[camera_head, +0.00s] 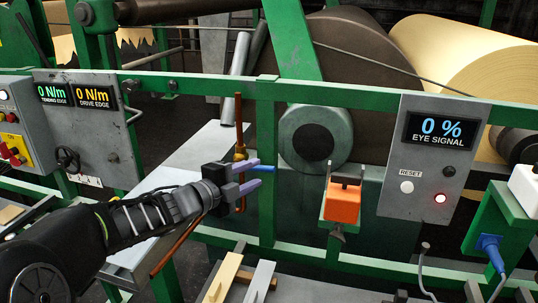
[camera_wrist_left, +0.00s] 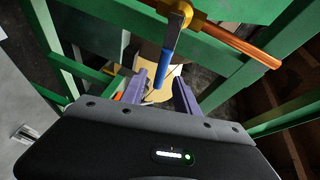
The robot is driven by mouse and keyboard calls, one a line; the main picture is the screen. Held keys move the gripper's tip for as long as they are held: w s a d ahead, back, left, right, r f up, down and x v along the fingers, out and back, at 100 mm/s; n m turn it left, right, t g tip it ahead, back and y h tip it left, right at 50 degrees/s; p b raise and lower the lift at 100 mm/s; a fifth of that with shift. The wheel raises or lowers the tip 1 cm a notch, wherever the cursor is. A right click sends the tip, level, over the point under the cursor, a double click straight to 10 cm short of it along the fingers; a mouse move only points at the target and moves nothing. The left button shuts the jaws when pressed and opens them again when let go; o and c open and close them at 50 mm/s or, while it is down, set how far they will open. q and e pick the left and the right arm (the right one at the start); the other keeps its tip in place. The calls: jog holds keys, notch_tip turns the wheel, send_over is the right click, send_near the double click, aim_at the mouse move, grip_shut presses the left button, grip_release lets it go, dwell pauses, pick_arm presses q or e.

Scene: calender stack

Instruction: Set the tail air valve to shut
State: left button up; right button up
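The valve has a brass body (camera_head: 240,156) on a vertical copper pipe (camera_head: 239,112) fixed at the green frame. Its blue lever (camera_head: 268,169) sticks out to the right, across the pipe. In the left wrist view the brass body (camera_wrist_left: 183,16) is at the top and the blue lever (camera_wrist_left: 165,65) points down towards my fingers. My left gripper (camera_head: 258,174) is open, its purple fingers at the lever. In the left wrist view the lever's end lies between the two fingers of the left gripper (camera_wrist_left: 160,88), with gaps visible. My right gripper is not in view.
A green rail (camera_head: 200,84) runs behind the valve. An orange box (camera_head: 342,204) and a grey eye signal panel (camera_head: 428,165) stand to the right.

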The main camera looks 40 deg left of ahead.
pick_arm(q)
jog(key=shift+s+d+r, duration=0.1)
jog(key=w+f, duration=0.1)
jog(key=w, duration=0.6)
jog(key=shift+w+d+p, duration=0.3)
jog(key=shift+w+p, duration=0.05)
jog(key=shift+w, duration=0.05)
grip_shut()
dwell(0.3)
jog(key=shift+f, duration=0.1)
dwell(0.9)
